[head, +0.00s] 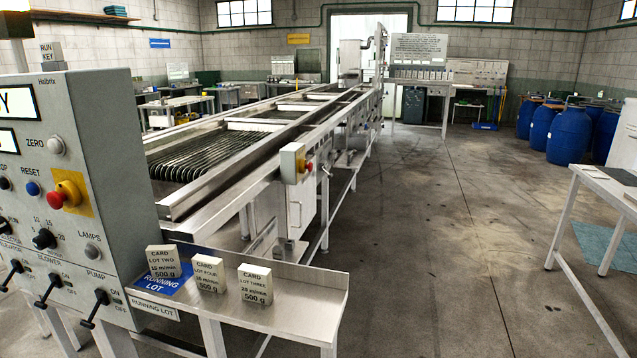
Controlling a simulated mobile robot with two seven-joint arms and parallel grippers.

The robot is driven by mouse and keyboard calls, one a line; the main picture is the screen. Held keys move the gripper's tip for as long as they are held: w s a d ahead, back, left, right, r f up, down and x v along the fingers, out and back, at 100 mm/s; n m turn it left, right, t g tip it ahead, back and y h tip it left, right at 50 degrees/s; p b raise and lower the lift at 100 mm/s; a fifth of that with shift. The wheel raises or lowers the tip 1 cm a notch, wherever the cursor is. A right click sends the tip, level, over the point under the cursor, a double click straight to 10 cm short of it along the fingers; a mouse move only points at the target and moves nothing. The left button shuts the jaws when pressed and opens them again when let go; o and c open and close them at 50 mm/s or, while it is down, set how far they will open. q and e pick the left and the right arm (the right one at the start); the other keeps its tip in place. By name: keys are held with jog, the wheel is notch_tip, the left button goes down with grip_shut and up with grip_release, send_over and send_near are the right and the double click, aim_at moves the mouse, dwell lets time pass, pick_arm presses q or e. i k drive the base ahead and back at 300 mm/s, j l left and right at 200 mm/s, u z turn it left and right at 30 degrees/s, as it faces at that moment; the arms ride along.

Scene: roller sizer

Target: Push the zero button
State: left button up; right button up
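The zero button (56,145) is a round pale grey knob on the upper part of the grey control panel (105,135), at the left of the head view. The label ZERO is printed to its left. The panel stands close by at the left edge and is partly cut off by the frame. Neither of my grippers shows in this view.
Below the button are a blue reset button (32,188), a red emergency stop (64,194) on yellow, and several black switches. A small shelf (290,308) with lot cards juts out at the right. The roller machine (240,190) stands behind.

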aim_at(54, 146)
jog(key=u, duration=1.3)
